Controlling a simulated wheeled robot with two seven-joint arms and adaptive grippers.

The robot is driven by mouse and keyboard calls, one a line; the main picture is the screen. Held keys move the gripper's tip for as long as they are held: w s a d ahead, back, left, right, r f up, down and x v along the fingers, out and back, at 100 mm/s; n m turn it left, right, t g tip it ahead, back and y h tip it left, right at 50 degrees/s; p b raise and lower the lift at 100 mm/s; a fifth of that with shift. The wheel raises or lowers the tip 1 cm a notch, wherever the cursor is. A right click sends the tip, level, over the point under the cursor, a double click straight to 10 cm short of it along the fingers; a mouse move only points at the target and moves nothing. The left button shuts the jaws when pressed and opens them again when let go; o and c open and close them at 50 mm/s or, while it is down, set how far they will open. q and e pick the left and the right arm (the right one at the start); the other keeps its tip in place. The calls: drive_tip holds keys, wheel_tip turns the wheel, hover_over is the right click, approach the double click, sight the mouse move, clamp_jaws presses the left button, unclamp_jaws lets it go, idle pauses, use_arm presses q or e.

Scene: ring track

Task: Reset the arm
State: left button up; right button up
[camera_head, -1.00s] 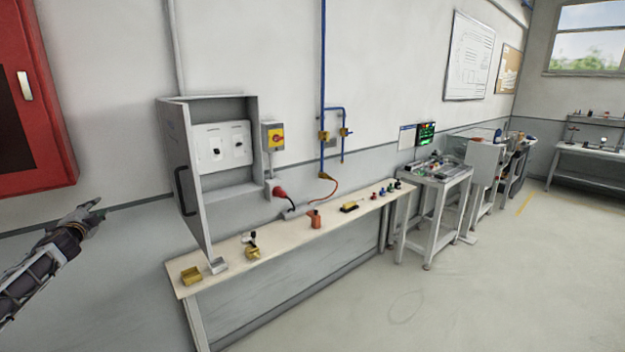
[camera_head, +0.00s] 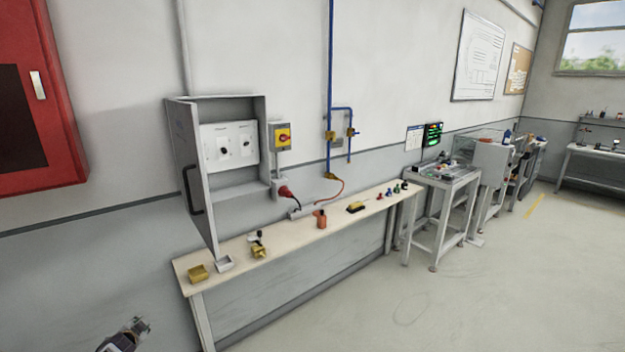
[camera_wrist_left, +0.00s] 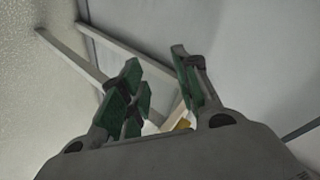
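My left gripper (camera_head: 140,326) is at the bottom left of the head view, low in front of the wall and left of the bench. It touches nothing that I can see. In the left wrist view its two green-padded fingers (camera_wrist_left: 158,85) stand apart with nothing between them; the bench's pale legs show beyond. My right gripper is in neither view.
A red cabinet (camera_head: 55,100) is at left. Floor at right is clear.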

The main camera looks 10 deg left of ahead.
use_arm(q)
drive_tip(key=s+d+f+n+g+h, duration=0.1)
drive_tip(key=s+d+f+g+h, duration=0.1)
drive_tip(key=s+d+f, duration=1.05)
drive_tip(key=s+d+f+n+g+h, duration=0.1)
drive_tip(key=s+d+f+g, duration=0.1)
drive_tip(key=s+d+f, duration=1.1)
drive_tip(key=s+d+f+g+h, duration=0.1)
drive_tip(key=s+d+f, duration=0.3)
drive_tip(key=s, duration=0.6)
drive_tip(key=s+d+f+g+h, duration=0.1)
drive_tip(key=s+d+f+g, duration=0.1)
drive_tip(key=s+d+f, duration=0.3)
drive_tip(key=s+d+f+g+h, duration=0.1)
drive_tip(key=s+d+f, duration=0.4)
drive_tip(key=s+d, duration=0.6)
drive_tip(key=s, duration=0.4)
drive_tip(key=shift+d+g, duration=0.25)
drive_tip(key=shift+g, duration=0.05)
